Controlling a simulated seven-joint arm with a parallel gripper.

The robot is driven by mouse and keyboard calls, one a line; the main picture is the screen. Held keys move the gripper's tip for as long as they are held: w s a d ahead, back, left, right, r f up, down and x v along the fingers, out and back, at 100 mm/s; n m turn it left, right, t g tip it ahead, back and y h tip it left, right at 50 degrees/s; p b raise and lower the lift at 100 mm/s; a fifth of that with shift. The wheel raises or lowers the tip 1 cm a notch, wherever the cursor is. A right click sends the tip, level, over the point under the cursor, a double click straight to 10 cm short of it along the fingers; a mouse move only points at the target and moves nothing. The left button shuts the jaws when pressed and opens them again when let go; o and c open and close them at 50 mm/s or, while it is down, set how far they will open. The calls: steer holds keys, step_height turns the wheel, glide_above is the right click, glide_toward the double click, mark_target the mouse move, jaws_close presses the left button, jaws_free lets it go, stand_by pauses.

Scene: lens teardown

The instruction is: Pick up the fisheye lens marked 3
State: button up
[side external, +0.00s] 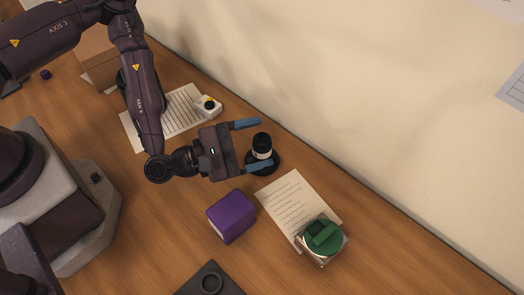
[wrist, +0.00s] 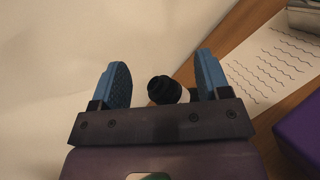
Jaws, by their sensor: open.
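A black cylinder with a pale band (side external: 262,147), which looks like a lens, stands upright on a wider round black base (side external: 264,164). I cannot read a number on it, so I cannot tell whether it is the one marked 3. My gripper (side external: 264,142) is open, its two blue fingers reaching toward the wall on either side of the cylinder. In the wrist view the black and white cylinder (wrist: 165,90) shows in the gap between the fingers, nearer the right finger. Contact with either finger cannot be told. The gripper body hides its lower part there.
A purple box (side external: 231,216) stands in front of the gripper. A dark plate (side external: 205,284) lies at the front. The wall (side external: 330,100) is close behind.

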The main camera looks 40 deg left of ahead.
mark_target(254, 151)
steer(key=s+a+f+n+y, duration=0.1)
steer(key=n, duration=0.2)
steer(key=s+a+f+n+t+y, duration=0.1)
steer(key=f+n+y, duration=0.1)
steer(key=n, duration=0.1)
steer(key=s+f+n+y, duration=0.1)
steer(key=n, duration=0.2)
steer(key=shift+s+a+f+y, duration=0.3)
steer(key=shift+a+f+y, duration=0.05)
steer(key=shift+a+y, duration=0.05)
steer(key=x, duration=0.7)
steer(key=shift+w+r, duration=0.1)
steer(key=shift+w, duration=0.1)
steer(key=shift+c, duration=0.3)
steer(key=c, duration=1)
